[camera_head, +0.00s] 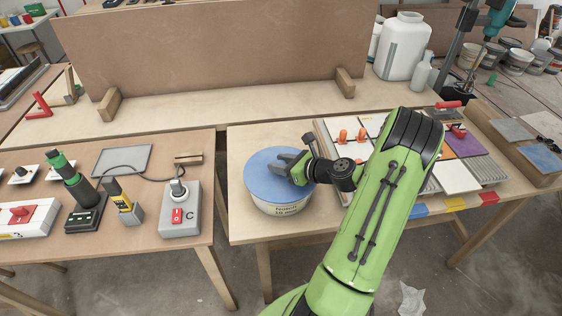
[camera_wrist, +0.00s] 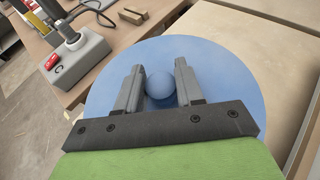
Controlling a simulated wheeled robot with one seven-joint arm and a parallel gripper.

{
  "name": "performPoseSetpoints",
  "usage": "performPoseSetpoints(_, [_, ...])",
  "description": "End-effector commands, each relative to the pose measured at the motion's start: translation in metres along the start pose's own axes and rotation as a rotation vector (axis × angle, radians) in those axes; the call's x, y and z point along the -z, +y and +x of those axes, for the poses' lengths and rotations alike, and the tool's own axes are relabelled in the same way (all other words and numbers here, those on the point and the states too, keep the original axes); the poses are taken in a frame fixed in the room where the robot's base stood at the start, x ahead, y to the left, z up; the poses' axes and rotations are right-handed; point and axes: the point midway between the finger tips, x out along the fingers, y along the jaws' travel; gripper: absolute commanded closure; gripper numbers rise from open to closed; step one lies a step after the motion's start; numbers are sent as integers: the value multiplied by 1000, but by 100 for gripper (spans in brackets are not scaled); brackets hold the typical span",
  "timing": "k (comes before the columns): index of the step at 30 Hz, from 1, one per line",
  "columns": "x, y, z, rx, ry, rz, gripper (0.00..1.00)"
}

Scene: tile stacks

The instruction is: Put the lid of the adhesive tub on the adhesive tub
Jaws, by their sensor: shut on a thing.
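The adhesive tub (camera_head: 281,208) is a white round tub with printed lettering, standing upright near the left edge of the right-hand table. Its blue round lid (camera_head: 262,180) lies over the tub's top and looks about level with it. I cannot tell whether the lid is fully seated. My gripper (camera_head: 287,163) is over the lid's middle. In the wrist view, the fingers of my gripper (camera_wrist: 160,85) are shut on the blue ball-shaped knob (camera_wrist: 160,86) of the lid (camera_wrist: 112,78). The tub itself is hidden under the lid in the wrist view.
A tile display board (camera_head: 337,126) with orange clips stands close right of the tub. Across a gap, the left table holds a grey control box (camera_head: 180,208) marked C, with a lever. Behind is a long bench with an upright brown panel (camera_head: 215,50).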

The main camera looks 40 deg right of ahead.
Motion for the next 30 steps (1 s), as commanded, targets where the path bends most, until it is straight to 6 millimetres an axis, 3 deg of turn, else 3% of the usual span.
performPoseSetpoints(4, [0,0,0,0,-1,0,96])
performPoseSetpoints(5, [0,0,0,0,-1,0,60])
performPoseSetpoints(10, [0,0,0,0,-1,0,34])
performPoseSetpoints(16, [0,0,0,0,0,0,34])
performPoseSetpoints(20, [0,0,0,0,0,0,17])
performPoseSetpoints(30, [-3,0,-1,-1,0,1,17])
